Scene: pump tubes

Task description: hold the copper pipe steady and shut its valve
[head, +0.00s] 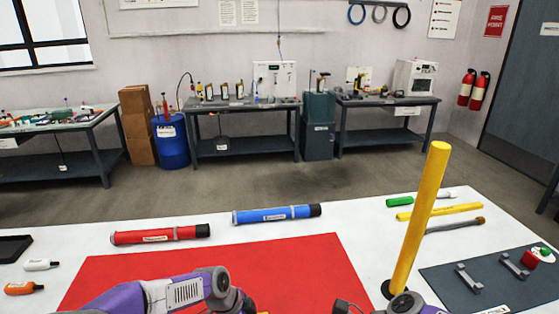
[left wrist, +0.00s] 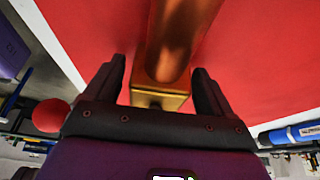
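A copper-coloured pipe (left wrist: 183,35) with a square brass block (left wrist: 160,92) at its near end shows in the left wrist view, over the red mat. My left gripper (left wrist: 158,68) is open, with one finger on each side of the block and a gap on both sides. In the head view my left arm (head: 180,292) comes in at the bottom, and the pipe cannot be made out there. Parts of my right arm (head: 405,302) show at the bottom edge; its fingertips are not clear. I cannot make out the valve handle for certain.
A tall yellow pole (head: 421,215) stands tilted beside the red mat (head: 300,255). Red (head: 160,234) and blue (head: 277,214) tubes lie behind the mat. A dark mat (head: 500,289) with grey brackets and a red knob (head: 530,258) is at right. A round red thing (left wrist: 50,116) shows beside my left gripper.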

